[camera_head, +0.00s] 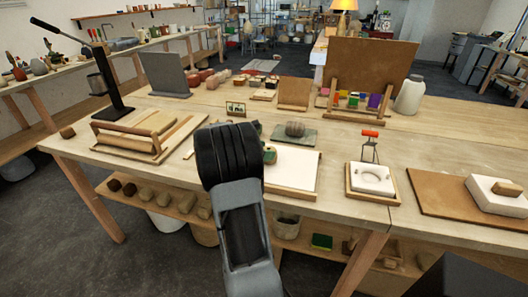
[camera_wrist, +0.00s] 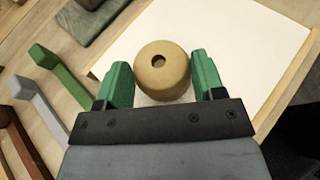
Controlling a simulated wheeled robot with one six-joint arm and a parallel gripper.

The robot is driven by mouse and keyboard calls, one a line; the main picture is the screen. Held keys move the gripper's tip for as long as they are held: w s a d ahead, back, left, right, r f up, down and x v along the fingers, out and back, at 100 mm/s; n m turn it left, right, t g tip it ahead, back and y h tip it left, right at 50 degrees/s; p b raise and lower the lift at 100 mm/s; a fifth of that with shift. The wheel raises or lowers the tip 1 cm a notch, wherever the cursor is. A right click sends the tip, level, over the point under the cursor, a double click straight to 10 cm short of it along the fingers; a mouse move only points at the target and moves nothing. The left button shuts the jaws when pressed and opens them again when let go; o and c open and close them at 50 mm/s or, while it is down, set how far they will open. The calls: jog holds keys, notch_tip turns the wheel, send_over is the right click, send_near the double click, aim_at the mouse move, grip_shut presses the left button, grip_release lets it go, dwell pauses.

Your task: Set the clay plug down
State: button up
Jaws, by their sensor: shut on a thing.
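The clay plug (camera_wrist: 165,78) is a round tan lump with a small dark hole in its top. In the wrist view it sits upright between the two green fingers of my gripper (camera_wrist: 164,84), which is shut on it. The plug is over a white board (camera_wrist: 235,40) with a wooden edge, also seen in the head view (camera_head: 297,172). I cannot tell whether its underside touches the board. In the head view my arm covers most of my gripper (camera_head: 269,155), and the plug cannot be made out.
Green (camera_wrist: 70,75), grey and brown tools lie left of the board in the wrist view. A grey-green slab (camera_head: 305,138) with a lump on it is behind. A wooden frame with a white ringed block (camera_head: 372,180) stands to the right. White board surface beside the plug is clear.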

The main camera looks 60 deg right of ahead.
jog(key=shift+f, duration=0.15)
jog(key=shift+f, duration=0.15)
jog(key=o, duration=1.1)
jog(key=shift+r, duration=0.4)
jog(key=v, duration=1.2)
jog(key=s+a+f+m+t+y, duration=0.1)
jog(key=s+a+m+t+y, duration=0.1)
jog(key=a, duration=0.9)
jog(key=s+a+f+m+t+y, duration=0.2)
jog(key=a+m+y, duration=0.4)
jog(key=a, duration=0.5)
jog(key=s+a+f+m+t+y, duration=0.2)
jog(key=s+a+m+t+y, duration=0.1)
jog(key=a, duration=0.7)
jog(key=shift+s+a+f+m+t+y, duration=0.15)
jog(key=shift+a+m+t+y, duration=0.25)
jog(key=shift+m+t+y, duration=0.5)
